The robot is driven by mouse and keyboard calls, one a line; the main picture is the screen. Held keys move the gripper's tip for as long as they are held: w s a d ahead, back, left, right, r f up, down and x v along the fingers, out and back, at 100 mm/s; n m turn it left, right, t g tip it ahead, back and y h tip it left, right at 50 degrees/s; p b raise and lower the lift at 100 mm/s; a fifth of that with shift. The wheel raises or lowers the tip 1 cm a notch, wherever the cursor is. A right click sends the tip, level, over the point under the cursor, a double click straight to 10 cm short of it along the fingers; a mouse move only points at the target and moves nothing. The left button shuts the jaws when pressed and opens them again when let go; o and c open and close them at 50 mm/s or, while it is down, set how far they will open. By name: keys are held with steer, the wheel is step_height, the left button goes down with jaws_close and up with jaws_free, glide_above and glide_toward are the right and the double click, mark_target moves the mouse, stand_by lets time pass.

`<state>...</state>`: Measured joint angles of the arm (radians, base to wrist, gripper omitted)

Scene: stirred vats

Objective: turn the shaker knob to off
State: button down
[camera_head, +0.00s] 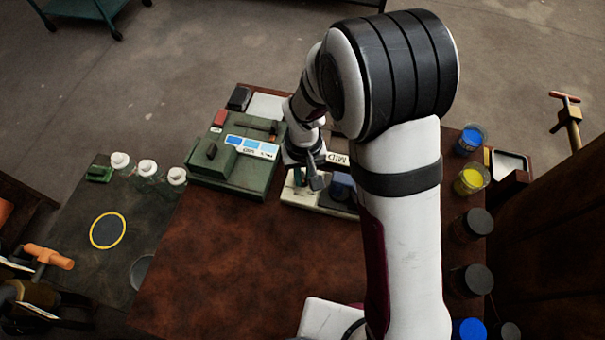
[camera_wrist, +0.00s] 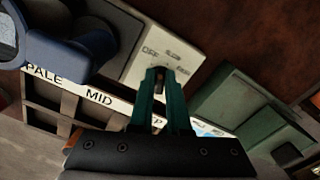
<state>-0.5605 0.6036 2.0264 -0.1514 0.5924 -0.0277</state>
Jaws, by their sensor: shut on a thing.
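The shaker (camera_head: 296,194) is a cream-white unit on the brown table, partly hidden under my arm in the head view. In the wrist view its pale panel (camera_wrist: 140,68) carries small printed marks, one of which seems to read OFF. The shaker knob (camera_wrist: 159,84) is a small dark piece, mostly hidden between the fingers. My gripper (camera_wrist: 160,76) has two teal fingers, closed on the knob at the panel. In the head view my gripper (camera_head: 314,181) is over the shaker's left part. Which mark the knob points at cannot be told.
A blue vessel (camera_wrist: 68,48) stands on the shaker's dark platform, close beside the fingers. A green unit (camera_head: 225,178) with blue labels stands left of the shaker. A rack (camera_wrist: 60,97) marked PALE and MID is close by. Jars line the right edge. The table's front left is clear.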

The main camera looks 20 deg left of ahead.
steer(key=n, duration=0.7)
steer(key=shift+w+d, duration=0.1)
steer(key=shift+d, duration=0.1)
stand_by(0.4)
steer(key=c, duration=0.9)
jaws_free()
step_height(320, 180, up, 16)
steer(key=shift+f, duration=0.1)
